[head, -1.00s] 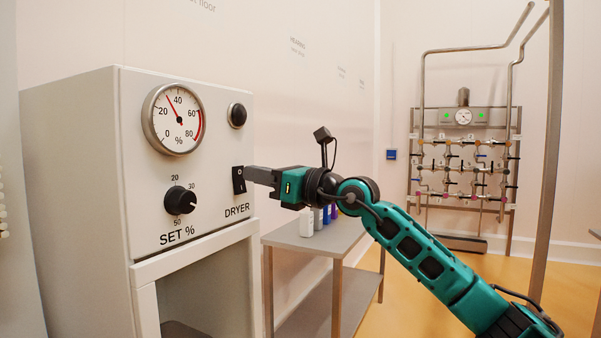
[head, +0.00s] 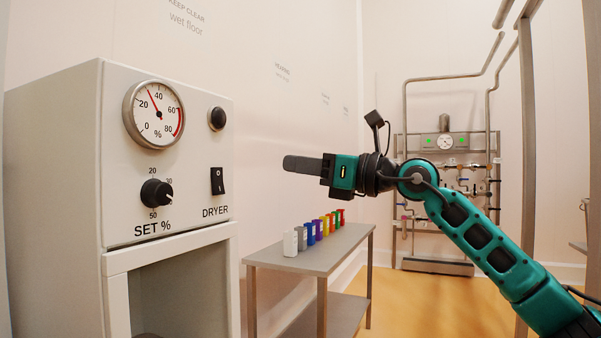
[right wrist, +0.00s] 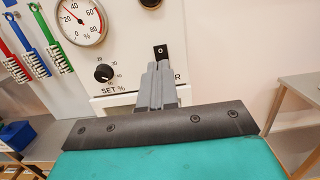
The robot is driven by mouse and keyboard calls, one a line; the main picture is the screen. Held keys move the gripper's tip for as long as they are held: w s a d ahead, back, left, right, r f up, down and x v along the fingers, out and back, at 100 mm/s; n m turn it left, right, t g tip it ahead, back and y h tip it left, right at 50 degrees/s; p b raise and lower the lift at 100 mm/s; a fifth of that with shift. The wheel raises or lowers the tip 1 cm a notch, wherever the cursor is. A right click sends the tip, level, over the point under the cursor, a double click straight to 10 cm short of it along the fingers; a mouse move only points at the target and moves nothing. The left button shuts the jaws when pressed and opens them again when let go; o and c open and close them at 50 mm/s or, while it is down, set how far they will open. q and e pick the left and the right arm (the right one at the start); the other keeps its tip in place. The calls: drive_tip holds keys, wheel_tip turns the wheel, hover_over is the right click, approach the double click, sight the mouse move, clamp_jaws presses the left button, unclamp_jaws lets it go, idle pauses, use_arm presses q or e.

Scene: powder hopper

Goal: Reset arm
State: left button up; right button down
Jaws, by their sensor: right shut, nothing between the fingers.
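My right gripper (head: 302,164) is shut and empty. In the head view it points left toward the dryer cabinet (head: 80,150), apart from its front panel. In the right wrist view the shut fingers (right wrist: 160,85) cover part of the panel below the dryer switch. The black dryer switch (head: 217,181) sits on the panel above the word DRYER; its top also shows in the right wrist view (right wrist: 160,50). The panel carries a round % gauge (head: 155,114), its needle a little below 40, a black SET % knob (head: 156,193) and a dark round button (head: 217,118). My left gripper is not in view.
A grey table (head: 320,250) with a row of several coloured containers stands right of the cabinet. A pipe rack with valves (head: 445,175) stands at the back wall. Brushes (right wrist: 35,45) hang at the left in the wrist view. Yellow floor lies open at the right.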

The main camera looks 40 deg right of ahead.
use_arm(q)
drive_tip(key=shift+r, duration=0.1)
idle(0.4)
